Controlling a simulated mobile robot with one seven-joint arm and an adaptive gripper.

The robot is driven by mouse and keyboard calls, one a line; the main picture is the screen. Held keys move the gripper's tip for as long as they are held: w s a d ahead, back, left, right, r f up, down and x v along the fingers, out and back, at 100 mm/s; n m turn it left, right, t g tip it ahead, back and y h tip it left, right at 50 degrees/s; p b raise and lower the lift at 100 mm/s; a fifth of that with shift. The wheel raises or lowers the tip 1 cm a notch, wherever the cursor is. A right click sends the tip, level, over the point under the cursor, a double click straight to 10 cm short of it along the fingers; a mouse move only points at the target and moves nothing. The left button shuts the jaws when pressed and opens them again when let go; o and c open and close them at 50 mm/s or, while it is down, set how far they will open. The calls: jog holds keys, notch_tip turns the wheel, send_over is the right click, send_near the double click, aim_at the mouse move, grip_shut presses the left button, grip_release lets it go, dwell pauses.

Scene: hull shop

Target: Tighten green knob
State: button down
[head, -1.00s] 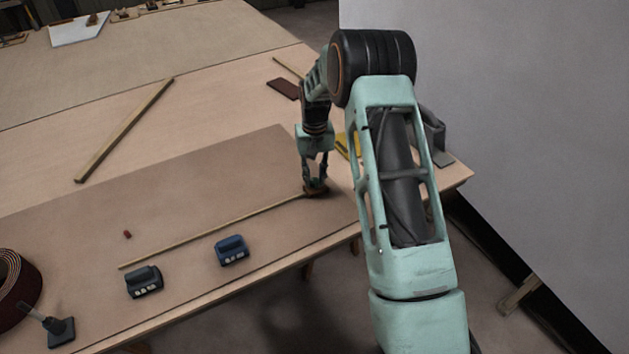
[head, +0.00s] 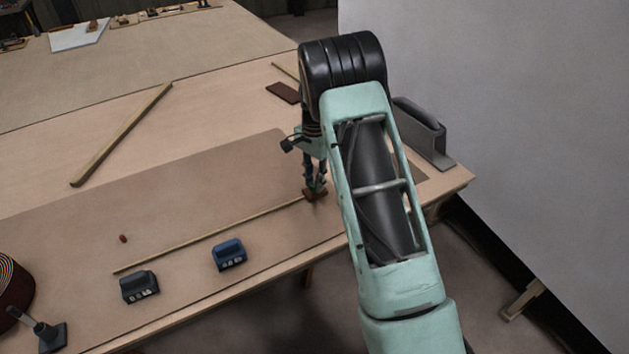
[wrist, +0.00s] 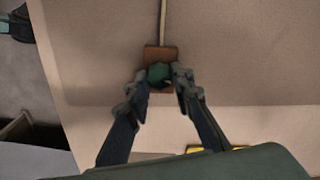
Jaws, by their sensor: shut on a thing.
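The green knob (wrist: 159,73) sits on a small brown wooden block (wrist: 160,54) at the end of a thin wooden strip. My gripper (wrist: 159,79) is shut on the knob, one finger on each side of it, as the wrist view shows. In the head view my gripper (head: 315,190) points down at the block near the table's front edge. The knob itself is mostly hidden there by the fingers.
The thin strip (head: 210,237) runs left from the block. A blue tool (head: 229,255) and a dark grey tool (head: 139,287) lie in front of it. A small red piece (head: 123,239) lies behind it. A grey holder (head: 424,135) stands at the right edge.

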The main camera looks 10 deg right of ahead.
aim_at(315, 183)
jog(key=shift+m, duration=1.3)
jog(key=c, duration=1.7)
grip_release()
jog(key=shift+r, duration=0.1)
notch_tip(315, 183, up, 12)
jog(key=shift+f, duration=0.1)
